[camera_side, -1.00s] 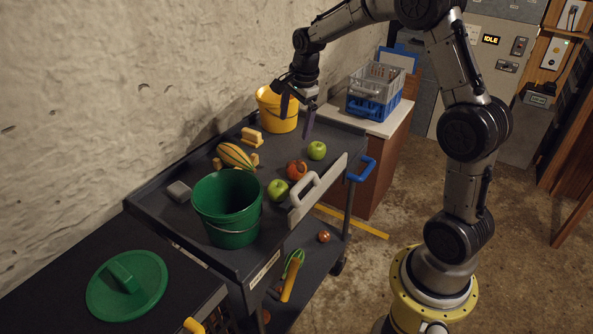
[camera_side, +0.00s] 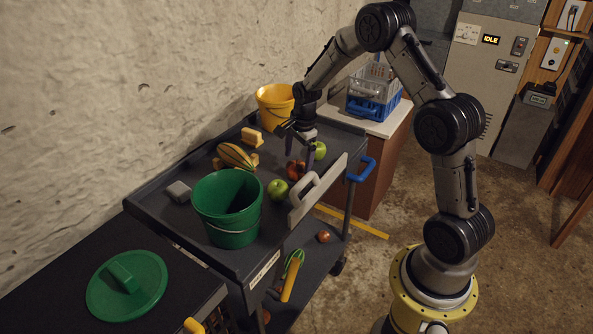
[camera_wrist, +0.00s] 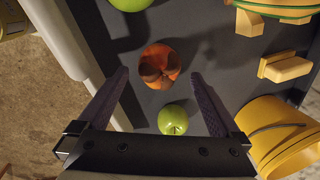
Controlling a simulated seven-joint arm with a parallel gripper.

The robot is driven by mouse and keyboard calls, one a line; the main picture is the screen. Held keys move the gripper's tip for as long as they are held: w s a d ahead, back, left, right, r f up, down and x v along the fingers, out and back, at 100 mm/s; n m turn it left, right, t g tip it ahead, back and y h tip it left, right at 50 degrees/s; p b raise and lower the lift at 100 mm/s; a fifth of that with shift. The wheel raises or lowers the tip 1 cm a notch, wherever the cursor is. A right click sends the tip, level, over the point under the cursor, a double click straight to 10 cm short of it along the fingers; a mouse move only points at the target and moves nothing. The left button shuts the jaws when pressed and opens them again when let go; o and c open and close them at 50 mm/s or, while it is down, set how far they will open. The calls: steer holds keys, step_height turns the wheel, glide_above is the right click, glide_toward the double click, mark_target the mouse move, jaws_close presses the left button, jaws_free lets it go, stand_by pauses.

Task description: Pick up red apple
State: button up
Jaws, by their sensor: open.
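The red apple (camera_side: 295,171) lies on the dark cart top between two green apples in the side view, partly hidden by my gripper. In the wrist view the red apple (camera_wrist: 160,66) is reddish-orange with a dark brown patch, just beyond and between the fingertips. My gripper (camera_wrist: 160,78) is open, its two dark fingers spread, with nothing held. In the side view my gripper (camera_side: 300,155) points down, close above the red apple. One green apple (camera_wrist: 173,119) sits between the fingers in the wrist view, nearer the palm; another green apple (camera_wrist: 131,3) is cut by the top edge.
A green bucket (camera_side: 229,208) stands at the cart's near end, a yellow bucket (camera_side: 274,100) at its far end. A striped squash (camera_side: 237,155) and a yellow block (camera_side: 251,137) lie left of the apples. A pale handle plate (camera_side: 318,190) edges the right side.

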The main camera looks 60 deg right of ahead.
mark_target(297, 164)
steer(key=f, duration=0.3)
steer(key=shift+w+f, duration=0.2)
steer(key=c, duration=0.8)
steer(key=shift+o, duration=0.2)
steer(key=shift+r, duration=0.15)
